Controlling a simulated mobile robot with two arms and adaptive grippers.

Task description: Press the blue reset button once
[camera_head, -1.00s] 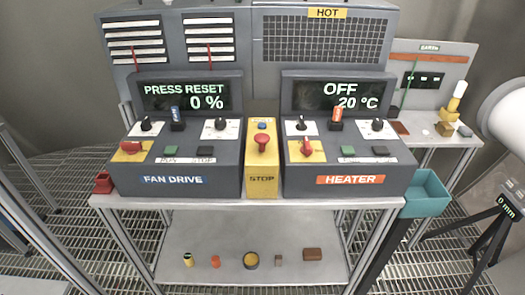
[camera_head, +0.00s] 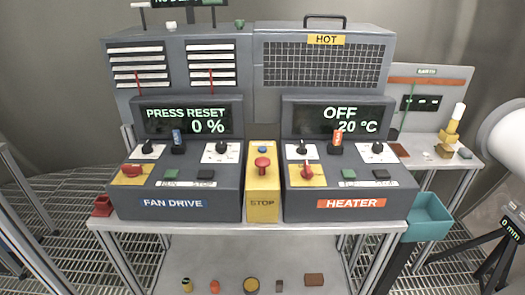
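A small blue button (camera_head: 262,149) sits on top of the yellow STOP box (camera_head: 262,192), just behind the red mushroom-shaped stop knob (camera_head: 262,163). The box stands between the fan drive console (camera_head: 140,202) on the left and the heater console (camera_head: 395,200) on the right. The fan drive display (camera_head: 188,120) reads "PRESS RESET" and "0 %". The heater display (camera_head: 340,118) reads "OFF" and "20 °C". Neither of my grippers is in view.
The consoles stand on a metal table (camera_head: 250,228) with a lower shelf holding several small items. A teal bin (camera_head: 428,218) hangs at its right side, and a red block (camera_head: 103,205) is at its left end. A side bench (camera_head: 470,172) stands behind right.

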